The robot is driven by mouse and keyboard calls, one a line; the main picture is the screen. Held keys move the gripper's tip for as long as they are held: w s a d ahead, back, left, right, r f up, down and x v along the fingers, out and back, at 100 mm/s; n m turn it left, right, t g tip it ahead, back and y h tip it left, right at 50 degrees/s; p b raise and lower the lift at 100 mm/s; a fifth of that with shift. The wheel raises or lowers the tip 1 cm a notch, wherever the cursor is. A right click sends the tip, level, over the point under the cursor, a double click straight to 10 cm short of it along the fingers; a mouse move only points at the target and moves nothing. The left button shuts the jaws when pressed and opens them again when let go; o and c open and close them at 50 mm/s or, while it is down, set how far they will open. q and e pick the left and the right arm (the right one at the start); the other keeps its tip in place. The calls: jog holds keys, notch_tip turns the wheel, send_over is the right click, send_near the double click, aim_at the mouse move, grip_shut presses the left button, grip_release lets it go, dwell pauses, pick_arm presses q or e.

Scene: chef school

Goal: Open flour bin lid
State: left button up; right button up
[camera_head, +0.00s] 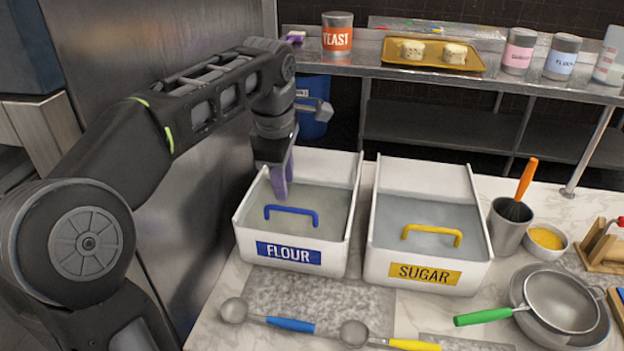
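The white flour bin (241,237) stands on the counter with a blue FLOUR label on its front. Its lid (323,197) is a greyish clear panel lying down over the bin, with a blue handle (291,211) near the front edge. My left gripper (281,190) points down over the left part of the lid, with its purple fingers just behind the left end of the handle. The fingers overlap in this view, so the gap between them is hidden, and contact with the lid is unclear. My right gripper is out of view.
A white sugar bin (378,262) with a yellow handle stands close on the right. Two measuring spoons, one blue-handled (290,324) and one yellow-handled (415,345), lie in front. A metal cabinet wall (200,160) rises on the left. A shelf (350,64) with jars is behind.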

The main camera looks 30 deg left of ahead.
aim_at(290, 208)
pick_arm(q)
jog(key=shift+w+a+f+p, duration=0.15)
jog(key=shift+w+f, duration=0.2)
jog(key=shift+f, duration=0.9)
jog(key=shift+w+f+p, duration=0.15)
jog(key=shift+w+f, duration=0.15)
jog(key=shift+f, duration=1)
jog(key=shift+w+a+f+p, duration=0.15)
jog(key=shift+w+f, duration=0.2)
jog(key=shift+f, duration=0.9)
grip_shut()
